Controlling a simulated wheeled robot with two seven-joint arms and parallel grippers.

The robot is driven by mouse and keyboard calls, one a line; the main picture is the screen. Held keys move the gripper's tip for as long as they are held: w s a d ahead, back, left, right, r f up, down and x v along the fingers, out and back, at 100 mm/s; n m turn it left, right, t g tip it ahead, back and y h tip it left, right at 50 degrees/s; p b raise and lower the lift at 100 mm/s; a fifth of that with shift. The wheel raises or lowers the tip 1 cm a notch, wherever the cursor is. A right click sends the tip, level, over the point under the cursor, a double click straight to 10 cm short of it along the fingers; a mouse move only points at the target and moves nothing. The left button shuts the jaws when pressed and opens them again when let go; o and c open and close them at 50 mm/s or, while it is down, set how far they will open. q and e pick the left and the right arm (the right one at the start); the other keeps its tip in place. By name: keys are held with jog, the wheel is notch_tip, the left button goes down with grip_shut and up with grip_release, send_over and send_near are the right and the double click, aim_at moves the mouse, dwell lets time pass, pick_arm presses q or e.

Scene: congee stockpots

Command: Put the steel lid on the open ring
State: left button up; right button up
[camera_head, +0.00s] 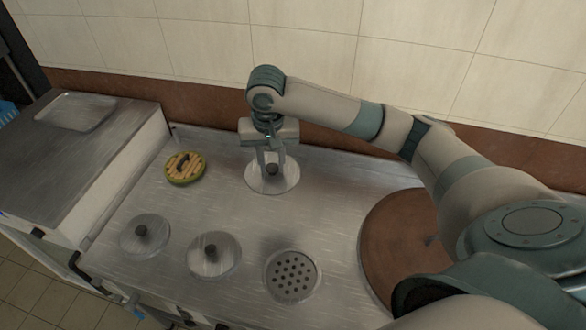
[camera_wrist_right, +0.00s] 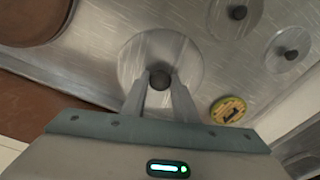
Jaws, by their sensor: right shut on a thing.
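The steel lid (camera_head: 262,185) is a shiny disc with a dark knob, at the back middle of the steel counter in the head view. It also shows in the right wrist view (camera_wrist_right: 188,58). My right gripper (camera_head: 272,168) is above it, shut on its knob, with one finger on each side. I cannot tell whether the lid touches the counter. The open ring (camera_head: 292,275) is a round opening with a perforated dark plate inside, at the front middle, uncovered and apart from the lid. My left gripper is not in view.
Two other knobbed lids (camera_head: 145,236) (camera_head: 214,256) lie left of the open ring. A round yellow-and-green item (camera_head: 185,168) is at the back left. A large brown disc (camera_head: 385,240) is at the right. A raised steel unit (camera_head: 60,150) stands far left. The wall is behind.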

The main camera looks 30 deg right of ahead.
jog(key=a+r+n, duration=0.1)
jog(key=a+r, duration=0.1)
jog(key=s+a+r+n, duration=0.1)
jog(key=a+r, duration=0.1)
jog(key=s+a+r+n, duration=0.1)
jog(key=r, duration=0.1)
jog(key=shift+s+a+b, duration=0.15)
jog(key=shift+a+b, duration=0.15)
jog(key=shift+a, duration=0.1)
jog(key=s+a+r+n, duration=0.2)
jog(key=s+r+n, duration=0.1)
jog(key=s+r, duration=0.1)
jog(key=shift+s+a+y+b, duration=0.25)
jog(key=shift+a+y+b, duration=0.05)
jog(key=shift+a, duration=0.05)
jog(key=shift+d, duration=0.15)
